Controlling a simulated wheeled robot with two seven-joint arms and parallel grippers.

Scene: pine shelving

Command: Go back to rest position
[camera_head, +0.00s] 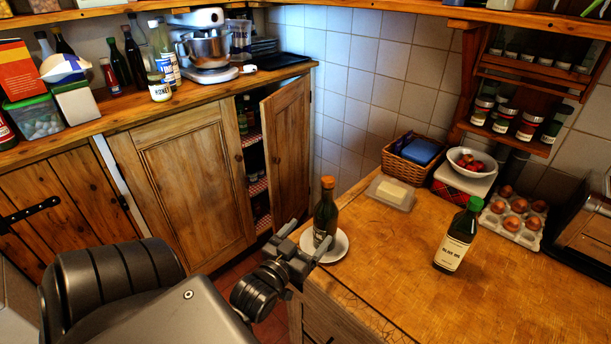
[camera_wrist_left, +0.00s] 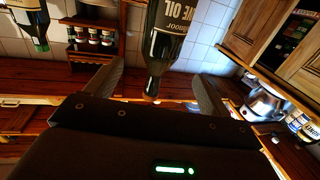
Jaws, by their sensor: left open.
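My left gripper (camera_head: 305,240) is open, low beside the near left edge of the wooden counter. A dark bottle with an orange-brown stopper (camera_head: 326,212) stands upright on a white saucer (camera_head: 339,245) just beyond the fingers. In the left wrist view, which is upside down, this bottle (camera_wrist_left: 166,45) shows between the two spread fingers. The fingers look apart from it, though the exact gap is hard to tell. My right gripper is in neither view.
A green-capped olive oil bottle (camera_head: 457,238) stands on the counter (camera_head: 400,275). Behind are a butter dish (camera_head: 390,193), a basket (camera_head: 413,157), a bowl (camera_head: 472,162) and an egg tray (camera_head: 513,218). A cabinet door (camera_head: 288,150) hangs open at the back. The counter's front middle is clear.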

